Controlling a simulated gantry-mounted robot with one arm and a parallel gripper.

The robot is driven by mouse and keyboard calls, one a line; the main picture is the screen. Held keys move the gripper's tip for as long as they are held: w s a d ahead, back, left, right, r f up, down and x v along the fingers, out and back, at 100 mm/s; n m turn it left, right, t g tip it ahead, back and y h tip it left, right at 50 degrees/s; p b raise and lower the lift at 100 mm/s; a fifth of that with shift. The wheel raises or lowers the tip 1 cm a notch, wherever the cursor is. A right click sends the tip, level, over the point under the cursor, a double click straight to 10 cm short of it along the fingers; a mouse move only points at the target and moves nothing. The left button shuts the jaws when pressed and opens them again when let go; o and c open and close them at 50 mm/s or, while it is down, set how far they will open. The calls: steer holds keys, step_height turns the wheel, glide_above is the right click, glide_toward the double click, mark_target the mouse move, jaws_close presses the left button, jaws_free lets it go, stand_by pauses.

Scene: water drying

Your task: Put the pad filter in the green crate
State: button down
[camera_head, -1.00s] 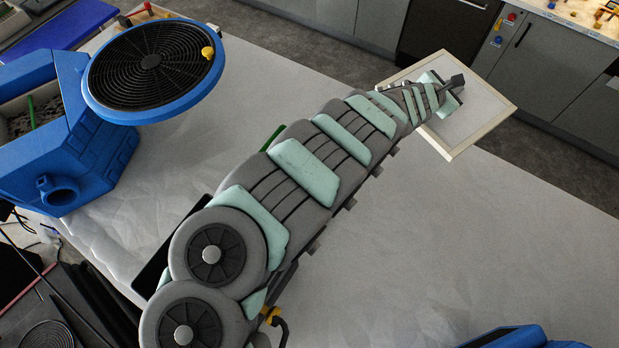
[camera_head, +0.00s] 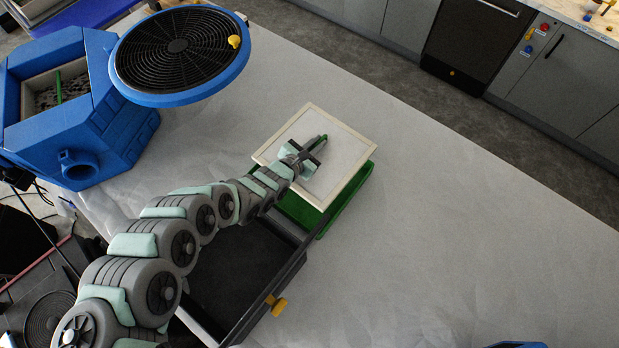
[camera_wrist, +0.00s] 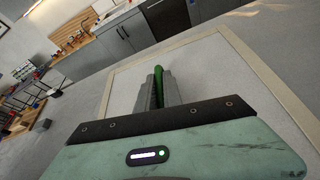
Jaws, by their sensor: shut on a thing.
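The pad filter (camera_head: 345,158) is a square white panel with a pale cream frame, and it also shows in the wrist view (camera_wrist: 208,75). My gripper (camera_head: 318,143) is shut on the green handle at the filter's middle; the wrist view shows this grip (camera_wrist: 160,78) from behind. The filter is over the green crate (camera_head: 345,207) in the head view and covers much of it.
A black open bin with a yellow knob (camera_head: 279,306) stands beside the crate, partly under my arm. A blue hexagonal housing (camera_head: 108,135) and a round black-grilled lid with a blue rim (camera_head: 178,50) are at the upper left. The table (camera_head: 450,230) to the right is mostly clear.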

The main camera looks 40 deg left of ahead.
steer(key=shift+s+a+f, duration=0.15)
steer(key=shift+s+a, duration=0.15)
steer(key=shift+s, duration=0.3)
steer(key=shift+s+f, duration=0.15)
steer(key=shift+f, duration=0.1)
step_height(320, 180, down, 8)
steer(key=shift+r, duration=0.15)
steer(key=shift+a+f, duration=0.15)
steer(key=shift+f, duration=0.4)
steer(key=c, duration=1.5)
jaws_free()
steer(key=shift+f, duration=0.1)
